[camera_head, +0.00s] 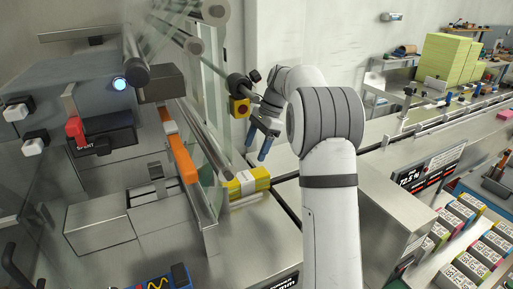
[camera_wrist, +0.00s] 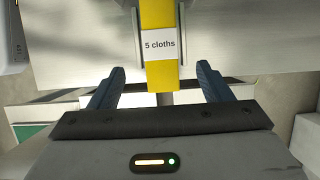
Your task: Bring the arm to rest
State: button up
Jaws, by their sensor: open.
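My gripper (camera_head: 256,150) is in the middle of the head view, with its two blue fingers pointing down and apart. In the wrist view the gripper (camera_wrist: 161,85) is open, with nothing between its fingertips. A yellow pack of cloths (camera_head: 248,182) with a white band lies on the metal surface below and a little left of the fingers. In the wrist view the same yellow pack (camera_wrist: 160,74) shows beyond the fingertips, its label reading "5 cloths". I see no contact between fingers and pack. My white arm covers part of the conveyor.
The wrapping machine, with its orange bar (camera_head: 182,158) and metal rollers, stands close at the left. A conveyor (camera_head: 400,135) runs to the right. A stack of yellow-green cloths (camera_head: 447,60) is at the back right.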

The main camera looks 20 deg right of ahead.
jog(key=s+a+f+n+t+h, duration=0.1)
jog(key=s+n, duration=0.7)
jog(key=s, duration=0.9)
jog(key=s+a+f+n+t+h, duration=0.1)
jog(key=s+a+n+t+h, duration=0.2)
jog(key=s, duration=1.4)
jog(key=shift+f+n, duration=0.2)
jog(key=shift+n, duration=2.2)
